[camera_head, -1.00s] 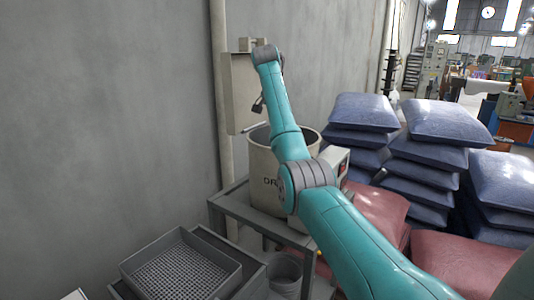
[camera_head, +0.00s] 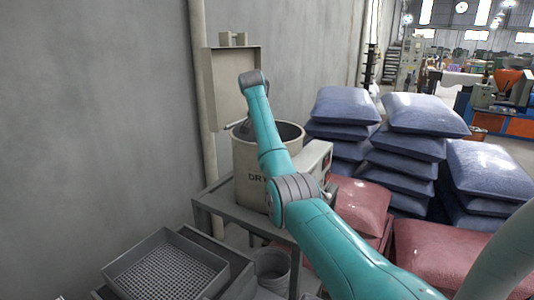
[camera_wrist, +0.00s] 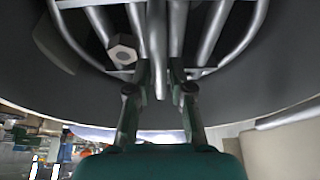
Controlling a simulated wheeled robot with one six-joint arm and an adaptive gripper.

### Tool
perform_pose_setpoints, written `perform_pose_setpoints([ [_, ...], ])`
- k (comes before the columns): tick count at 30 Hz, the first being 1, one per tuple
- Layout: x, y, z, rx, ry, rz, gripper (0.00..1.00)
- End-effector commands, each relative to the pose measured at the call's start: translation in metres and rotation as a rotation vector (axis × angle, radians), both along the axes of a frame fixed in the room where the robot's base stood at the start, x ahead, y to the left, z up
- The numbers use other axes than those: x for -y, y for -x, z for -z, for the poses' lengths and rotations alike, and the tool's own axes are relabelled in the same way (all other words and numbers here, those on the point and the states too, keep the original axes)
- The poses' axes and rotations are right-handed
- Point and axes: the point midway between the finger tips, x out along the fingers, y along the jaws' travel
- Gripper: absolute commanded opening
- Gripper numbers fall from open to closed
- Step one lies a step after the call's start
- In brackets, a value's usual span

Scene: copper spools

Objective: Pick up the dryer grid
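The dryer (camera_head: 248,160) is a beige open-topped drum on a grey metal stand, its raised lid (camera_head: 222,90) behind it. In the wrist view the dryer grid (camera_wrist: 212,35) shows as a round frame of metal bars inside the drum, with a hex nut (camera_wrist: 122,52) on it. My gripper (camera_wrist: 160,68) points at the grid from the drum's opening. Its two fingers stand apart, one on each side of a middle bar, with gaps showing; I cannot tell whether they touch it. In the head view my arm hides the gripper and the grid.
A grey perforated tray (camera_head: 215,280) lies at lower left. A bucket (camera_head: 270,268) stands under the stand. Blue sacks (camera_head: 340,105) and red sacks (camera_head: 360,205) are stacked to the right. The concrete wall (camera_head: 90,120) is close on the left.

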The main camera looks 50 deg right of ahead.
Motion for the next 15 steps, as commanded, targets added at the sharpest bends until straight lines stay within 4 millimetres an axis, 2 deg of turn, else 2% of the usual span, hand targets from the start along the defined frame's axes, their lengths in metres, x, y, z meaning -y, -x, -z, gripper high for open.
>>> perform_pose_setpoints([
  [4, 0.0051, -0.0002, 0.0109, 0.001, 0.001, 0.001, 0.21],
  [15, 0.005, -0.0005, 0.0116, 0.001, 0.001, 0.0, 0.21],
])
